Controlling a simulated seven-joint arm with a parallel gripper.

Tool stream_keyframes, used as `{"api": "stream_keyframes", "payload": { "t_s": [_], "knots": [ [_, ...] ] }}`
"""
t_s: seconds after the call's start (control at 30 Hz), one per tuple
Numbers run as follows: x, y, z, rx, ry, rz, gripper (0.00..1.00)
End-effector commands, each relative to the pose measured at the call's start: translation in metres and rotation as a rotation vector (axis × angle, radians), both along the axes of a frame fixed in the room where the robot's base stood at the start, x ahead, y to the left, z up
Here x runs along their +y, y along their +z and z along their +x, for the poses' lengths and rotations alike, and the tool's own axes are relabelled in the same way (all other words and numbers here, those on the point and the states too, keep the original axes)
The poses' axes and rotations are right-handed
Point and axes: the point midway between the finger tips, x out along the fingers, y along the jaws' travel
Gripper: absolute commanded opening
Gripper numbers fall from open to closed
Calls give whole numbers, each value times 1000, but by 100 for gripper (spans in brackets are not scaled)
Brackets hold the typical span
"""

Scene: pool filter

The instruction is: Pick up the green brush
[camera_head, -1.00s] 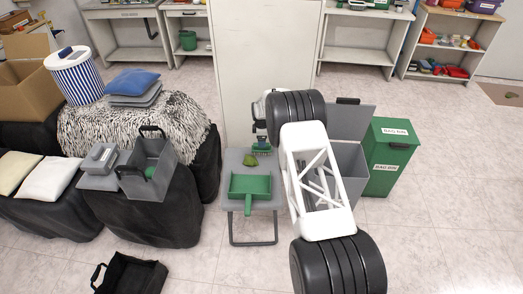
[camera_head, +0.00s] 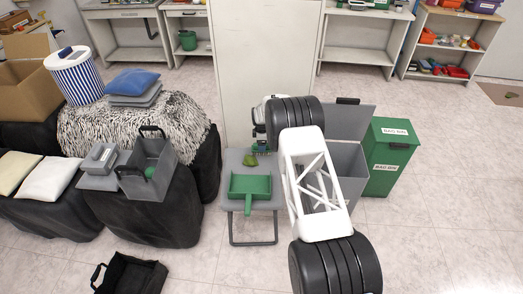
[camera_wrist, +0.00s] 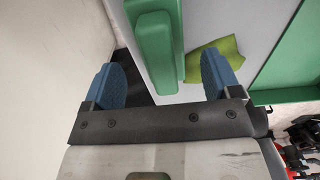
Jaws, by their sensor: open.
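The green brush (camera_wrist: 155,45) shows large in the wrist view as a green block, upper middle, in the space between the two blue fingertips. My gripper (camera_wrist: 162,80) is open, with nothing shut in it. In the head view, my gripper (camera_head: 259,133) is over the back right of the small grey table (camera_head: 232,160). A small part of the brush (camera_head: 262,149) shows beneath it; the gripper and arm hide most of it. I cannot tell whether the fingers touch the brush.
A green dustpan (camera_head: 250,186) lies on the front of the small table. A crumpled green cloth (camera_head: 249,160) lies close to the brush. A tall pale cabinet (camera_head: 265,60) stands right behind. A grey bin (camera_head: 350,160) and a green bin (camera_head: 390,158) stand to the right.

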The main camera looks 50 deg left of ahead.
Motion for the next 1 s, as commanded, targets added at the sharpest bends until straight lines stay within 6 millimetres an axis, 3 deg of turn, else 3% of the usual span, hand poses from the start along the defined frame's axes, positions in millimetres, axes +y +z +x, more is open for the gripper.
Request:
{"api": "stream_keyframes", "payload": {
  "t_s": [0.5, 1.0],
  "knots": [
    [-1, -41, -1, -1, 0, -1, 83],
    [-1, -47, -1, -1, -1, -1, 83]
  ]
}}
